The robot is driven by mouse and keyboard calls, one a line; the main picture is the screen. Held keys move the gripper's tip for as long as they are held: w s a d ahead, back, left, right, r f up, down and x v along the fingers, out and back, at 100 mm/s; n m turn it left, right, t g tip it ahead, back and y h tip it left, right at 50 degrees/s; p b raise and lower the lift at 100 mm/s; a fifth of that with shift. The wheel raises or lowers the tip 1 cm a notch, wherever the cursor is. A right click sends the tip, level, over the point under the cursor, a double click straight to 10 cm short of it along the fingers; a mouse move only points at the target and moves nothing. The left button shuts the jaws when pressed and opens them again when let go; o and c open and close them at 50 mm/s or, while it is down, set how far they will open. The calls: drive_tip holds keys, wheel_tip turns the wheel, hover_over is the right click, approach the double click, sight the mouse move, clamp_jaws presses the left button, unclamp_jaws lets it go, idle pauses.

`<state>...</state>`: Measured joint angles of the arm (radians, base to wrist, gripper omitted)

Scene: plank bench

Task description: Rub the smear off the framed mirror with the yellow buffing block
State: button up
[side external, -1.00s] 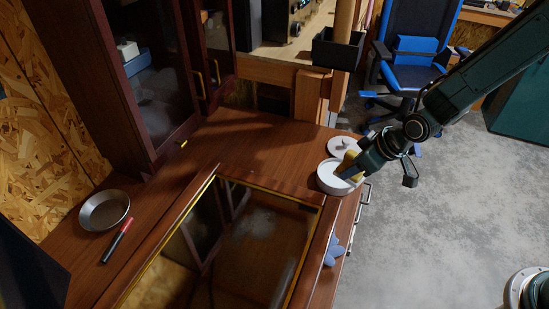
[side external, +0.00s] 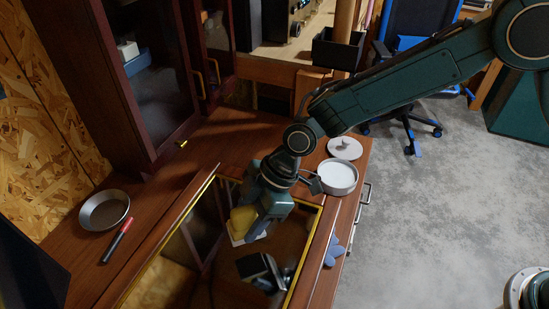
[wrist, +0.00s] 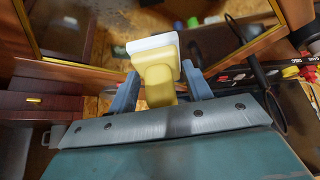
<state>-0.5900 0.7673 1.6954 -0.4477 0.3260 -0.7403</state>
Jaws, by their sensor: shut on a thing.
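The framed mirror (side external: 185,262) lies flat on the brown bench top, with a gold inner edge. My gripper (side external: 246,213) is over the upper part of the glass. It is shut on the yellow buffing block (side external: 241,219), whose white pad faces down close to the glass; I cannot tell whether it touches. In the wrist view the block (wrist: 158,88) sits between my blue fingers with its white pad (wrist: 152,43) outward. The pale smear seen before is hidden behind my gripper and the block.
A round white tub (side external: 338,178) and its lid (side external: 345,148) stand right of the mirror. A blue flower-shaped thing (side external: 333,252) is at the bench's right edge. A metal bowl (side external: 104,211) and a red-and-black marker (side external: 117,241) lie left. A dark glazed cabinet (side external: 150,90) stands behind.

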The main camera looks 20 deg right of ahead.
drive_tip(key=shift+s+a, duration=0.15)
drive_tip(key=shift+a, duration=0.05)
drive_tip(key=shift+f, duration=0.15)
drive_tip(key=shift+f, duration=2.85)
drive_tip(key=shift+f, duration=1)
drive_tip(key=shift+w+d+r, duration=0.1)
drive_tip(key=shift+w+d, duration=1.35)
drive_tip(key=shift+w+d+f, duration=0.2)
drive_tip(key=shift+w+d, duration=1.2)
drive_tip(key=shift+d, duration=0.05)
